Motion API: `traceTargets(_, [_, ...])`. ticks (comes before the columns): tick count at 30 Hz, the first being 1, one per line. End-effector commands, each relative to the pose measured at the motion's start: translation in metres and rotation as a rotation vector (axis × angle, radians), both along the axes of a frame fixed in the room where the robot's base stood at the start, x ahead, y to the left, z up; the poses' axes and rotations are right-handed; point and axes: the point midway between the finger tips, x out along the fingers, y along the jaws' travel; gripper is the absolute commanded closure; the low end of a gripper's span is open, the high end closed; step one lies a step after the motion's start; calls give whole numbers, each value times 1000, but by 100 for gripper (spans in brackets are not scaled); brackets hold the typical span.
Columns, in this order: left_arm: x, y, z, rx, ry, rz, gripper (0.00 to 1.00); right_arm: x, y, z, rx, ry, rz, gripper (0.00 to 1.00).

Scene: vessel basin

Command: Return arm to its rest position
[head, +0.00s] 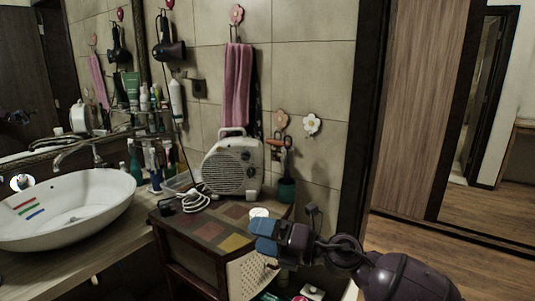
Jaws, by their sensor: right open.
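My right arm comes in from the lower right. Its dark purple gripper with blue fingertips (264,237) is open, over the front right part of the tiled cabinet top (190,225). I see nothing held between the fingers. A small white round-topped container (259,213) stands just behind the fingertips; whether they touch cannot be told. The white vessel basin (98,205) is at the left, with short red, green and blue strips on its inner left side. My left gripper is not in view.
A white heater (233,165) with a coiled white cord stands on the cabinet against the wall. A teal cup (286,189) is right of it. Bottles and tubes (155,165) crowd behind the basin. A doorway frame (365,130) rises right of the cabinet; wooden floor (480,250) beyond is clear.

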Motion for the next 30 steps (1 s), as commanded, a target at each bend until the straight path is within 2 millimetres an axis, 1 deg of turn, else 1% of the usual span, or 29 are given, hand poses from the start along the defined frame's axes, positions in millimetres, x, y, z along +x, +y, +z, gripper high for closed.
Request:
traceTargets(1, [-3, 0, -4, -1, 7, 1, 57, -1, -5, 0, 112, 78, -47, 16])
traceTargets(3, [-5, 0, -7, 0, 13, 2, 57, 1, -17, 1, 260, 191, -120, 16])
traceTargets(5, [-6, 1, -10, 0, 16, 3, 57, 4, -30, -3, 381, 293, -188, 16])
traceTargets(8, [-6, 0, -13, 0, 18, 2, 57, 6, -58, -20, 568, 479, -311, 16])
traceTargets(11, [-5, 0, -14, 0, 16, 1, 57, 5, -87, -48, 725, 663, -428, 16])
traceTargets(12, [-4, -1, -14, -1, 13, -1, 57, 3, -99, -62, 781, 734, -475, 16])
traceTargets(14, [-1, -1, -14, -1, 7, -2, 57, -2, -116, -83, 859, 839, -541, 16])
traceTargets(16, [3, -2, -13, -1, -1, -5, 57, -11, -135, -110, 939, 955, -615, 16])
traceTargets(20, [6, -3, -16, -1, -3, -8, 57, -36, -167, -160, 1073, 1152, -742, 16])
traceTargets(21, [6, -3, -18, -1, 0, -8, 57, -46, -177, -175, 1111, 1206, -778, 16])
traceTargets(23, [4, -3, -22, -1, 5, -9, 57, -62, -190, -198, 1165, 1283, -831, 16])
traceTargets(24, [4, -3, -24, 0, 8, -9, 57, -73, -199, -212, 1200, 1330, -863, 16])
traceTargets(26, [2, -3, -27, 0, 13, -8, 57, -92, -211, -233, 1249, 1390, -911, 16])
traceTargets(27, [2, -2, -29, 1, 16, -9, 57, -104, -219, -246, 1282, 1424, -941, 16])
traceTargets(29, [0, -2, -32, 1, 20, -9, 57, -125, -231, -265, 1327, 1465, -985, 16])
traceTargets(30, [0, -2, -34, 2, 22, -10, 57, -139, -239, -277, 1352, 1486, -1017, 16])
